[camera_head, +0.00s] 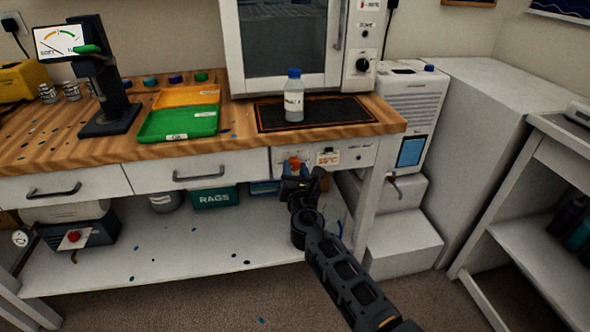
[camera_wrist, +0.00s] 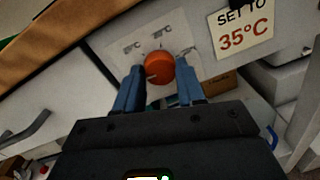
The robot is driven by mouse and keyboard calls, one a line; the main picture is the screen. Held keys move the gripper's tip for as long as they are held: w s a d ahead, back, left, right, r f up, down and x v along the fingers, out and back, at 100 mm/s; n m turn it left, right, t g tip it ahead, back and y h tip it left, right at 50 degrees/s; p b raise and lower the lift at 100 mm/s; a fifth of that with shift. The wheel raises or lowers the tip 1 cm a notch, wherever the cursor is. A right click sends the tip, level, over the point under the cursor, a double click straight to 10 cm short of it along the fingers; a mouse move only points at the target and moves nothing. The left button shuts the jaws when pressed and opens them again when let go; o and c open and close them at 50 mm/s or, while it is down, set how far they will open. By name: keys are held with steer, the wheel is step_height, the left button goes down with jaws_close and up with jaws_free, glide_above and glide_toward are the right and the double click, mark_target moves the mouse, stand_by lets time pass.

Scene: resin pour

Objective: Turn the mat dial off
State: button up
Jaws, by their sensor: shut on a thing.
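The mat dial is an orange round knob (camera_wrist: 160,67) on a white panel, with temperature marks around it that are too blurred to read. In the head view the dial (camera_head: 294,161) sits on the front of the bench, below the dark mat (camera_head: 337,109). My gripper (camera_wrist: 160,85) is shut on the dial, with one blue finger on each side of it. In the head view my gripper (camera_head: 297,179) reaches up to the panel and partly hides the dial.
A "SET TO 35°C" label (camera_wrist: 241,27) is right of the dial. A clear bottle with a blue cap (camera_head: 294,98) stands on the mat. A drawer handle (camera_head: 198,175) sticks out to the left. The bench leg (camera_head: 367,217) stands close by at right.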

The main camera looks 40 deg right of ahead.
steer(key=shift+a+f+n, duration=0.1)
steer(key=shift+f+n, duration=0.05)
steer(key=shift+n, duration=0.35)
steer(key=o, duration=1)
steer(key=shift+o, duration=0.2)
steer(key=v, duration=0.7)
steer(key=shift+s+a+p, duration=0.2)
steer(key=shift+s+p, duration=0.1)
steer(key=shift+s, duration=0.05)
